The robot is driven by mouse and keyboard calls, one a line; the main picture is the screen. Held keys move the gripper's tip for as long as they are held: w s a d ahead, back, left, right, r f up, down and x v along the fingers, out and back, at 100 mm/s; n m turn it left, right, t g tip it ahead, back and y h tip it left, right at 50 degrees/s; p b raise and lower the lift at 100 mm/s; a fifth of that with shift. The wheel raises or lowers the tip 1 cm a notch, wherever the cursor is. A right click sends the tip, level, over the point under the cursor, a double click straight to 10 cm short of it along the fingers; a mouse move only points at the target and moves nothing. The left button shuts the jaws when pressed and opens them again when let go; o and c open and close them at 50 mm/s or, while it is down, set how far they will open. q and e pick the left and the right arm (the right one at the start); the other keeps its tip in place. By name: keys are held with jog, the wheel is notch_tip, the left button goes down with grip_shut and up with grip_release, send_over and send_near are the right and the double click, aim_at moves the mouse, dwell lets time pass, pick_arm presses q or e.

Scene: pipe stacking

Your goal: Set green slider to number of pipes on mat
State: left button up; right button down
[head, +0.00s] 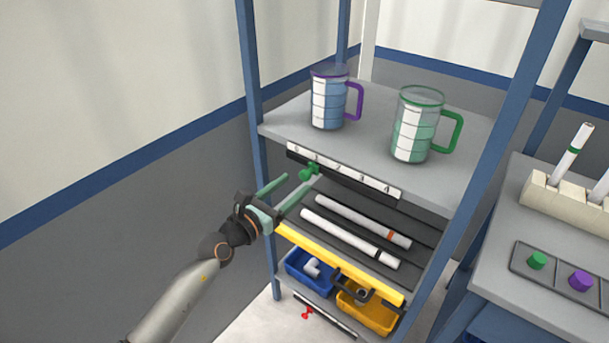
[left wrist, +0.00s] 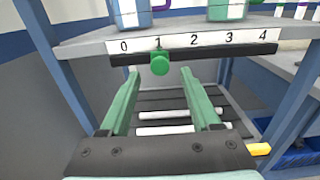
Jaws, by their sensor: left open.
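The green slider (head: 309,171) is on the black rail under the front edge of the upper shelf. In the left wrist view, the slider (left wrist: 159,63) stands at the 1 on the white scale (left wrist: 193,43), which runs from 0 to 4. My left gripper (head: 302,179) is open, and its two green fingers point at the slider, one on either side of it in the wrist view. I cannot tell whether they touch it. Two white pipes lie on the dark mat (head: 345,240) on the shelf below: one with an orange band (head: 355,219), one with a black band (head: 335,234). My right gripper is not in view.
A purple-handled jug (head: 328,98) and a green-handled jug (head: 413,125) stand on the upper shelf. A yellow bar (head: 335,262) fronts the mat shelf. Blue (head: 309,271) and yellow (head: 368,313) bins sit below. Blue shelf posts flank the slider. A red slider (head: 308,312) is lowest.

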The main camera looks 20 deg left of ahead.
aim_at(303, 177)
pick_arm(q)
jog(key=shift+b+x, duration=0.35)
jog(key=shift+x, duration=2.3)
grip_shut()
